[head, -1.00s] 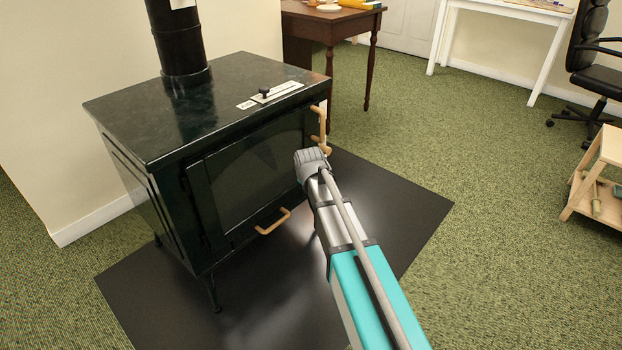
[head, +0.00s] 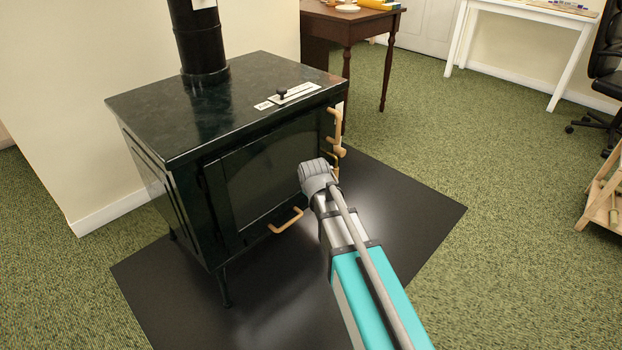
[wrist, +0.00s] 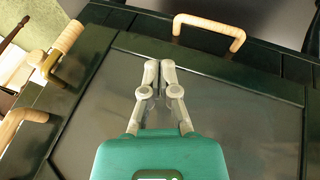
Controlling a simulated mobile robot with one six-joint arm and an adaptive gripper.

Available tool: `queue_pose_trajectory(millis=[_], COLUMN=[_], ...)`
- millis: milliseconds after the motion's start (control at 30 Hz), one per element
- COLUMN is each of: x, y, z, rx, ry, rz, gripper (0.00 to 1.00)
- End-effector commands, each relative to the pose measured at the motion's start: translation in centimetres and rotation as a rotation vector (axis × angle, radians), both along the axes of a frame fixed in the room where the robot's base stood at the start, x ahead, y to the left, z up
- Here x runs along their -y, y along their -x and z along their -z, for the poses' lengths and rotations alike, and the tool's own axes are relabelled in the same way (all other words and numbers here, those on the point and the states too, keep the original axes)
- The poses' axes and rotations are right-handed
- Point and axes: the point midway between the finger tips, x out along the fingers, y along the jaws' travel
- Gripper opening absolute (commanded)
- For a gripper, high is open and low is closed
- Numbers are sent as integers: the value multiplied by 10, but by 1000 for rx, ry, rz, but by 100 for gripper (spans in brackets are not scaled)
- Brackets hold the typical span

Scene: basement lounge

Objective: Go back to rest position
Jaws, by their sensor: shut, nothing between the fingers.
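My gripper (wrist: 159,68) shows in the wrist view with its two fingers together and nothing between them. It is in front of the dark glass door of the black wood stove (head: 225,100). A gap or touch between the fingertips and the door cannot be told for sure. In the head view my arm reaches toward the stove's front, and its grey wrist end hides the fingers. The stove door looks shut. A wooden handle (head: 286,221) is low on the stove front, also in the wrist view (wrist: 210,25). More wooden handles (head: 337,130) are at the front's right edge.
The stove stands on a black floor mat (head: 420,210) over green carpet. A dark wooden table (head: 340,30) stands behind it. A white table (head: 520,12), an office chair (head: 605,80) and a wooden shelf unit (head: 605,190) are at right. Open carpet lies between.

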Motion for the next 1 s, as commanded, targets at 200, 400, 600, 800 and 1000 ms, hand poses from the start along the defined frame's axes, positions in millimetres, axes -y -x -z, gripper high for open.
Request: queue_pose_trajectory(millis=[200, 400, 600, 800, 1000], x=[2, 21, 59, 97, 121], y=[2, 23, 69, 128, 175], z=[-2, -13, -36, -62, -84], rx=[-6, -57, -177, -319, -431], ry=[-2, -33, -96, -161, -201], rz=[8, 90, 281, 519, 715], gripper=[0, 0, 0, 0, 0])
